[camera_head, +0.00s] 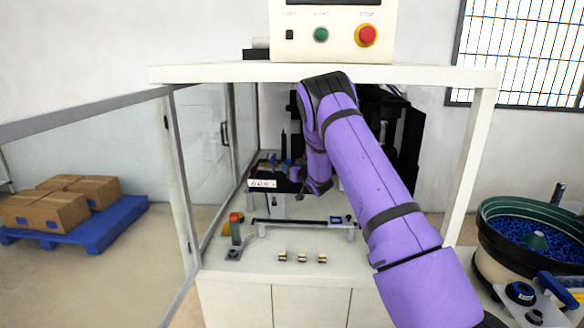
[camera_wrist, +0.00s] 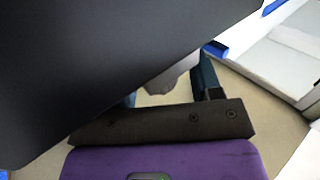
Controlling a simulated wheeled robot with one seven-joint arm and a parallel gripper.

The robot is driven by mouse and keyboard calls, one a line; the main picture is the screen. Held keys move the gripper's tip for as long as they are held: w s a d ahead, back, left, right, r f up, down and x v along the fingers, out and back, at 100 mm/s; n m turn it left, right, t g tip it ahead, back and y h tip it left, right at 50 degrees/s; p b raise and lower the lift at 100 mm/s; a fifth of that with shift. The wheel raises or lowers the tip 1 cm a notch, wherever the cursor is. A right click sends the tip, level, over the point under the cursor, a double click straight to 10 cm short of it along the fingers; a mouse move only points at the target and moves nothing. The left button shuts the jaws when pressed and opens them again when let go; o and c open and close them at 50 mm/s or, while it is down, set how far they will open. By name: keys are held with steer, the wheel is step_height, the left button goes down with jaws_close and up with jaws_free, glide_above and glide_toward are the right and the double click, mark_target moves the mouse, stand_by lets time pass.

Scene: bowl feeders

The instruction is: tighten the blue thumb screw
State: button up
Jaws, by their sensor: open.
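I cannot pick out the blue thumb screw for certain. In the head view a small blue spot (camera_head: 286,163) shows among the parts inside the machine frame, too small to identify. My gripper is mostly hidden behind my arm in the head view. In the wrist view my gripper (camera_wrist: 168,88) is open, its fingers partly covered by a large dark panel (camera_wrist: 100,60). A grey rounded part (camera_wrist: 166,80) shows between the fingers, only partly visible. A bright blue piece (camera_wrist: 215,49) shows beyond the right finger; I cannot tell what it is.
A white-framed machine (camera_head: 225,73) surrounds my arm, with a control box (camera_head: 335,15) on top. A dark rail (camera_head: 295,222) crosses its worktop, near several small parts (camera_head: 302,258). A bowl feeder (camera_head: 500,262) stands right; boxes (camera_head: 45,212) sit on a blue pallet (camera_head: 95,235) left.

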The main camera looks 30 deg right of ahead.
steer(key=c, duration=0.9)
steer(key=shift+m+h, duration=0.3)
steer(key=shift+h, duration=0.2)
steer(key=shift+m+g+h, duration=0.6)
steer(key=shift+m+h, duration=1.4)
steer(key=shift+h, duration=1)
steer(key=o, duration=0.9)
